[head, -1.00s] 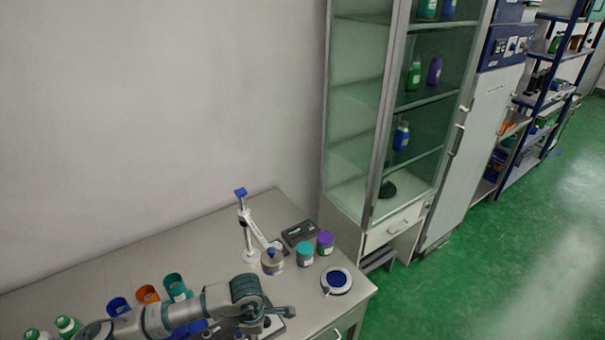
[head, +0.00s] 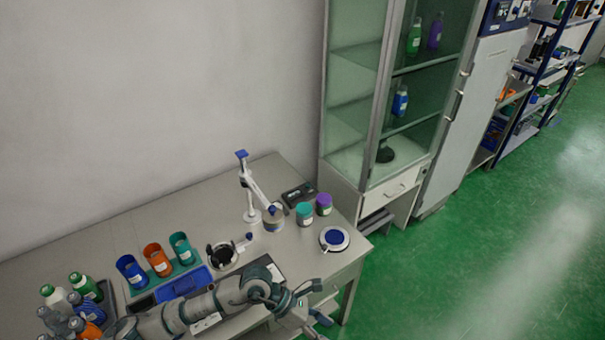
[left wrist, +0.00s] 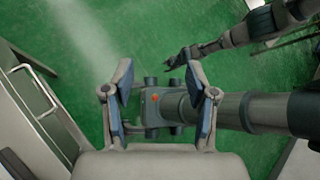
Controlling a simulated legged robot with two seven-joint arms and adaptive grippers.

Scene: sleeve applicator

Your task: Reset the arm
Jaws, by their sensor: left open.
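My left arm comes in from the lower left of the head view, low across the front of the bench. My left gripper (head: 312,314) is at the bench's front right edge, over the green floor. In the left wrist view its two fingers (left wrist: 159,85) stand wide apart and nothing is held between them. A grey jointed part with an orange mark shows behind the gap, apparently part of my own body. A darker arm enters that view from the upper right; its small tip (left wrist: 184,59) looks like my right gripper, too small to read.
The bench (head: 325,268) holds blue, orange and teal cups, bottles at the left, a white stand (head: 250,190), lidded jars and a round blue-topped device (head: 334,239). A glass cabinet (head: 352,120) stands behind right. The green floor (head: 450,270) at right is open.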

